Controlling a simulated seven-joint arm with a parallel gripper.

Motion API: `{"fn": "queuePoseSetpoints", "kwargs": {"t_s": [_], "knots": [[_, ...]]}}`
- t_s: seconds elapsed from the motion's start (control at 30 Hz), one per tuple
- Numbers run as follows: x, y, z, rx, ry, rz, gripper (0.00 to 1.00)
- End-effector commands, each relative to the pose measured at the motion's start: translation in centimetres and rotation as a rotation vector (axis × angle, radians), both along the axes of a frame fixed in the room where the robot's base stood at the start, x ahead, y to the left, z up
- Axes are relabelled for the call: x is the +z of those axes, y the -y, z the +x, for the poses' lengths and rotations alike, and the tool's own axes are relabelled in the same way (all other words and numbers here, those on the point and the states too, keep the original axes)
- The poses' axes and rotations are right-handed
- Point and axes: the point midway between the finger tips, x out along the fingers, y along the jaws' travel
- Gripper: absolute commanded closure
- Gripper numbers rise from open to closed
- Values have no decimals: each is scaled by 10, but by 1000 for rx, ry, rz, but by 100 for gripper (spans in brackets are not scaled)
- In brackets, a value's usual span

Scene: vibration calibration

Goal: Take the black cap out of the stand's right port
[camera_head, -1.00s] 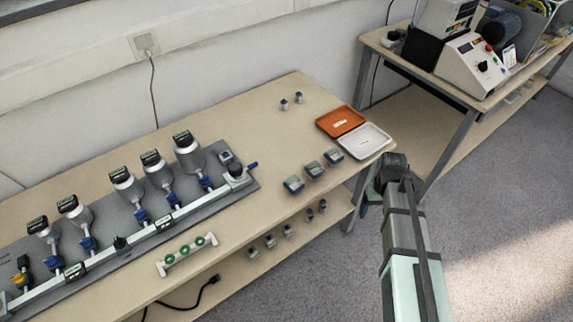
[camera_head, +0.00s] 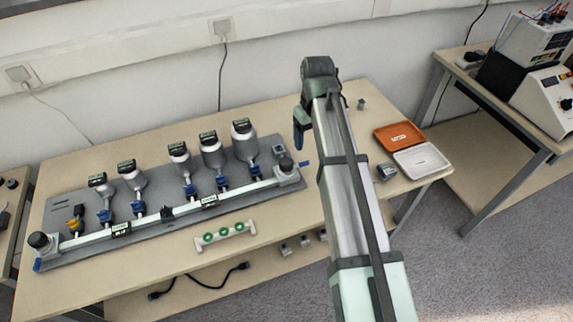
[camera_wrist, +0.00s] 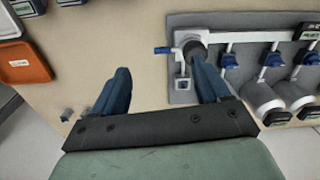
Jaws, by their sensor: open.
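The stand, a grey plate (camera_head: 60,212) with a white rail and several silver gauges, lies on the bench. At its right end is a round port with a black cap (camera_head: 286,164) on top. In the wrist view the black cap (camera_wrist: 195,50) shows just beyond the tip of the right-hand finger, which partly overlaps the port. My gripper (camera_head: 300,130) is above the bench, near the stand's right end. In the wrist view my gripper (camera_wrist: 163,76) is open, with its two blue fingers apart and nothing between them.
A blue lever (camera_wrist: 162,50) sticks out beside the port. A white holder with green rings (camera_head: 225,236) lies in front of the stand. An orange tray (camera_head: 398,136) and a white tray (camera_head: 421,160) are at the right.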

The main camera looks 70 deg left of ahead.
Motion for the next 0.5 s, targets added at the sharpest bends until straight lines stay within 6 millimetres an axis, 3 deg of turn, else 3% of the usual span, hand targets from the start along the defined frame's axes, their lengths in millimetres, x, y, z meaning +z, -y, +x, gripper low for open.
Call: {"fn": "queuePoseSetpoints", "kwargs": {"t_s": [0.1, 0.2, 0.37, 0.5], "knots": [[18, -16, -34, 62, 1, 3, 25], [26, -22, -50, 91, 1, 4, 25], [26, -25, -60, 110, 1, 3, 25], [8, -24, -60, 110, 0, 2, 25]]}}
